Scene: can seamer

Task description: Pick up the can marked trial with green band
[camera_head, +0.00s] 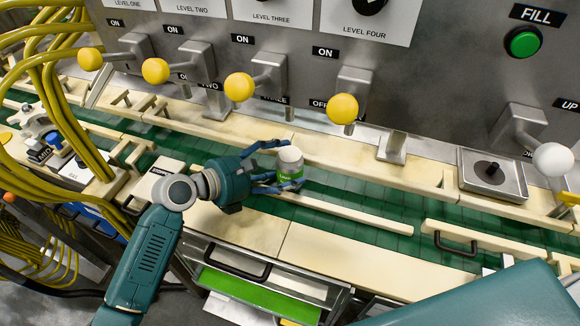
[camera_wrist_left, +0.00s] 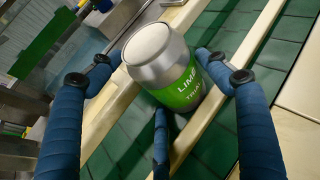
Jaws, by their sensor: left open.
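The can with a green band (camera_head: 290,168) stands on the green conveyor in the head view, its pale top facing up. In the left wrist view the can (camera_wrist_left: 168,68) shows a silver body and a green label reading "LIME" with "TRIAL" below it. My left gripper (camera_head: 273,170) is around the can, its blue fingers apart on either side. In the left wrist view the left gripper (camera_wrist_left: 160,95) has fingers at left and right of the can and one in front at the bottom. I cannot tell whether any finger touches it. My right gripper is not in view.
A cream guide rail (camera_head: 340,213) runs along the conveyor (camera_head: 420,208) close to the can. Yellow-knobbed levers (camera_head: 239,87) jut from the grey panel behind. Yellow hoses (camera_head: 60,95) hang at the left. The conveyor right of the can is clear.

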